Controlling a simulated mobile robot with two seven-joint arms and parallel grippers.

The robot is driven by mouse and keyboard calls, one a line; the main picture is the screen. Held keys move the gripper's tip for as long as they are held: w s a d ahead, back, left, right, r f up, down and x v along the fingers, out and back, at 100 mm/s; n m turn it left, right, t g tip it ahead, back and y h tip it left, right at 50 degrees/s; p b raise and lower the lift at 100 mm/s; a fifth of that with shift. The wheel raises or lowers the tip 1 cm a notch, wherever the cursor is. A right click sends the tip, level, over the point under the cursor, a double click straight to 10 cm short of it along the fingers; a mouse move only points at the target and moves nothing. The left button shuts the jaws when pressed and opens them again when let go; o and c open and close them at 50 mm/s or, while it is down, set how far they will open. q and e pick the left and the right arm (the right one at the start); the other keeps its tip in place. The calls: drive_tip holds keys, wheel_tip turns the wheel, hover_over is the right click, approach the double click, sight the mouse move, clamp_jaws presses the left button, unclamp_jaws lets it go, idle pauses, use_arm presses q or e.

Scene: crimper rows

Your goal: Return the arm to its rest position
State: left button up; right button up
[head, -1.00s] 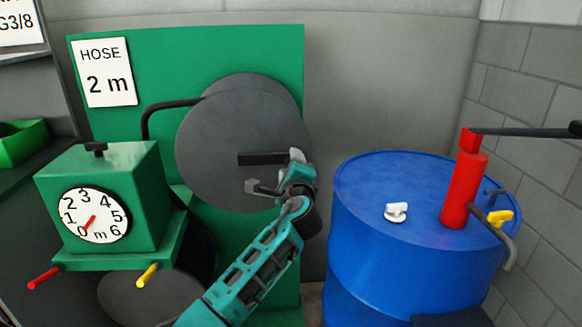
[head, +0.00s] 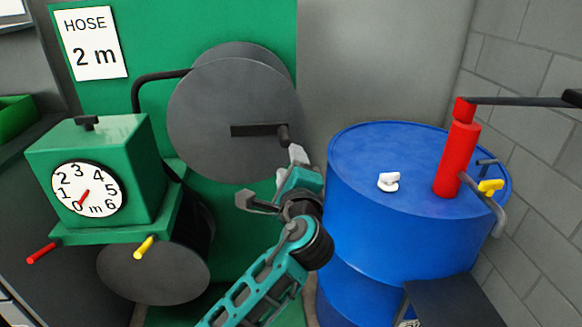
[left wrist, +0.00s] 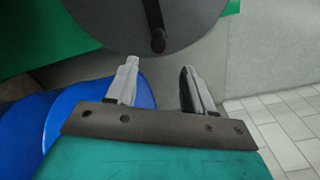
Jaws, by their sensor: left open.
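My left gripper (head: 271,180) is open and empty, in front of the lower right part of a grey hose reel disc (head: 222,110). Its upper fingertip is just below the reel's dark crank handle (head: 283,135); in the left wrist view, a clear gap separates the fingers (left wrist: 158,75) from the handle (left wrist: 158,40). My teal left arm rises from the bottom middle of the head view. My right gripper is not in view.
A blue drum (head: 400,235) stands close to the right of my left arm, with a red pump (head: 456,160) and white cap (head: 388,181) on top. A green meter box (head: 110,150) with a dial stands left. A lower grey disc (head: 155,272) is beneath it.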

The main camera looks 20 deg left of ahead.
use_arm(q)
drive_tip(key=shift+s+d, duration=0.1)
drive_tip(key=shift+s, duration=0.05)
idle(0.3)
drive_tip(key=s+d+f+n+g+h, duration=0.1)
drive_tip(key=s+d+f+n+h, duration=0.15)
drive_tip(key=f, duration=0.65)
drive_tip(key=s+d+f+n+g+h, duration=0.1)
drive_tip(key=s+f+h, duration=0.3)
drive_tip(key=f, duration=0.4)
drive_tip(key=s+f+n+g+h, duration=0.1)
drive_tip(key=s+f+n+h, duration=0.1)
drive_tip(key=s+f+n, duration=0.3)
drive_tip(key=s+d+f+n+g+h, duration=0.1)
drive_tip(key=s+f+n, duration=0.4)
drive_tip(key=s, duration=0.5)
drive_tip(key=shift+s+d+f+g+h, duration=0.3)
drive_tip(key=shift+f+h, duration=0.45)
drive_tip(key=shift+h, duration=0.1)
drive_tip(key=shift+n, duration=0.25)
drive_tip(key=shift+c, duration=0.3)
